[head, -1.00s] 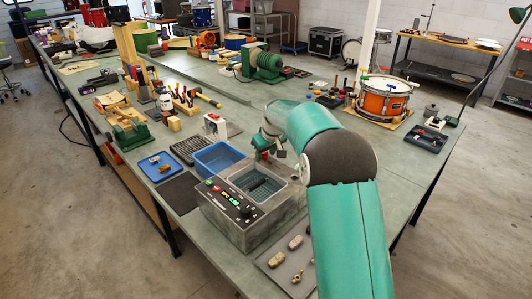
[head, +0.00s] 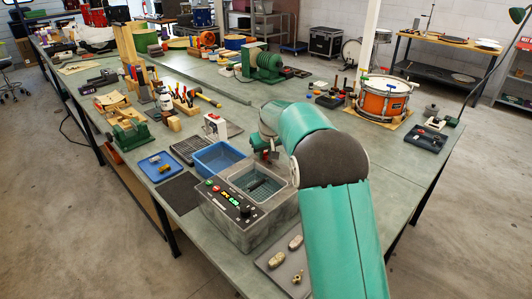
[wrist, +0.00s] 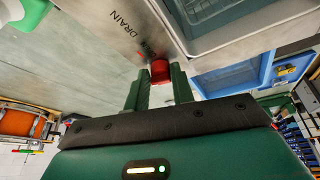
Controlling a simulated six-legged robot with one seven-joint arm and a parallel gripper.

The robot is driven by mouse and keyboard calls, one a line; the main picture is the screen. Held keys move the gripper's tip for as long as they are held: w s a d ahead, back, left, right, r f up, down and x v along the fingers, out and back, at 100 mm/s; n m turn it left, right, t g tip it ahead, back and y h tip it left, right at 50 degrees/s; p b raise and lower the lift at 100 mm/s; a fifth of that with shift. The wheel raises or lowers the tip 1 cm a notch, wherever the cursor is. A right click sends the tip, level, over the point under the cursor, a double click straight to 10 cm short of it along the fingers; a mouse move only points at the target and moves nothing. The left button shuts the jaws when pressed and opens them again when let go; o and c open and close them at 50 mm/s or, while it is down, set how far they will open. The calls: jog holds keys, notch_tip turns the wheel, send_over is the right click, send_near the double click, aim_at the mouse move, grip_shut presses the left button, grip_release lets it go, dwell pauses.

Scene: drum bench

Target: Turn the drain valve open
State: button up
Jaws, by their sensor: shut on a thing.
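The grey metal tank (head: 232,230) with a control panel stands at the near edge of the bench. In the wrist view its side (wrist: 110,20) carries the word DRAIN and smaller, partly hidden lettering next to a red valve handle (wrist: 160,70). My gripper (wrist: 160,88) has its two green fingers on either side of the red handle, closed on it. How far the valve is turned cannot be told. In the head view the valve is hidden, and my arm covers most of my gripper, at the tank's far right side.
A blue bin (head: 216,158) stands just behind the tank. A grey mat with metal parts (head: 297,243) lies right of the tank, near my arm. A blue tray (head: 158,167) and a black mat (head: 180,193) lie to its left. The bench right of my arm is mostly clear.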

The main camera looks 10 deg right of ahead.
jog(key=m+h, duration=0.1)
jog(key=m, duration=0.1)
jog(key=a+m, duration=0.1)
jog(key=m, duration=0.1)
jog(key=shift+h, duration=0.4)
jog(key=m+h, duration=0.1)
jog(key=m, duration=0.3)
jog(key=shift+w+a+g, duration=0.1)
jog(key=shift+g, duration=0.3)
jog(key=m+g+h, duration=0.1)
jog(key=m, duration=0.2)
jog(key=shift+w+a+m, duration=0.1)
jog(key=shift+w+m, duration=0.05)
jog(key=shift+m, duration=0.15)
jog(key=shift+w+r+m+g+h, duration=0.1)
jog(key=shift+m+g+h, duration=0.2)
jog(key=shift+m, duration=0.7)
jog(key=shift+w+m+g+h, duration=0.15)
jog(key=shift+m+g, duration=0.25)
jog(key=shift+m, duration=0.6)
jog(key=o, duration=0.9)
jog(key=shift+a, duration=0.1)
jog(key=shift+o, duration=0.2)
jog(key=shift+s, duration=0.1)
